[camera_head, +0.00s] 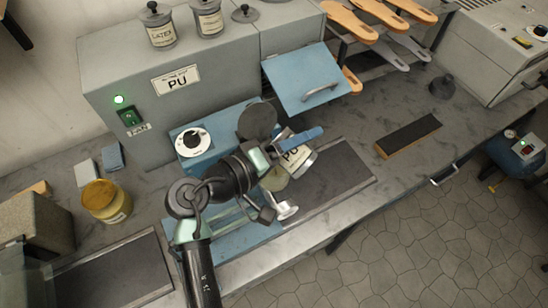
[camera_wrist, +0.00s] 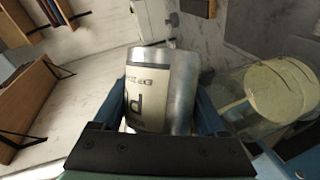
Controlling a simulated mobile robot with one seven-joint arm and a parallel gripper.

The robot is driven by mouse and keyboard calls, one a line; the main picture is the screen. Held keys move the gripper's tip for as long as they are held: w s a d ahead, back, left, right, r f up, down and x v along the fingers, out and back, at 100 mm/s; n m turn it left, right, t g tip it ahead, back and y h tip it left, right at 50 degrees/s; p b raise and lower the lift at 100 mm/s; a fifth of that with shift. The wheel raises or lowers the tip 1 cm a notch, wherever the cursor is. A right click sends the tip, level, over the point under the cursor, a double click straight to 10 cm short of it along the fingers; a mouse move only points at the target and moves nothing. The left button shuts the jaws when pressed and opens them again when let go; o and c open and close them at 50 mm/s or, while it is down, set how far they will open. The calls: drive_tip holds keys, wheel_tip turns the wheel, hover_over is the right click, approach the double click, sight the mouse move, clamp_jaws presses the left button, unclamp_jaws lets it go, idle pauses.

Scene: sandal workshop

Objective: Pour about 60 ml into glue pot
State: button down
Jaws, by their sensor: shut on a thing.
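A metal can with a pale "PU" label (camera_head: 294,157) is held between the blue fingers of my gripper (camera_head: 300,143). It looks tilted in the head view, and its bare metal side (camera_wrist: 183,90) shows in the wrist view. My gripper is shut on it. A clear vessel with a cream-coloured round surface (camera_wrist: 280,90), likely the glue pot, is right of the can in the wrist view. In the head view its yellowish part (camera_head: 275,179) shows just below the can, partly hidden by my arm. No stream of liquid is visible.
A grey cabinet marked PU (camera_head: 130,75) with a raised blue flap (camera_head: 300,85) stands behind. A dark round disc (camera_head: 258,121) rises close to my wrist. A yellow jar (camera_head: 105,202) stands left. A dark block (camera_head: 408,135) lies right, with clear bench around it.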

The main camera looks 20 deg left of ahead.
drive_tip(key=shift+r, duration=0.25)
drive_tip(key=shift+d+f+m+y+b, duration=0.2)
drive_tip(key=shift+f+m+y+b, duration=0.4)
drive_tip(key=shift+m, duration=0.3)
drive_tip(key=shift+f+m+b, duration=0.2)
drive_tip(key=shift+m+b, duration=0.2)
drive_tip(key=shift+a+r, duration=0.1)
drive_tip(key=shift+r, duration=0.15)
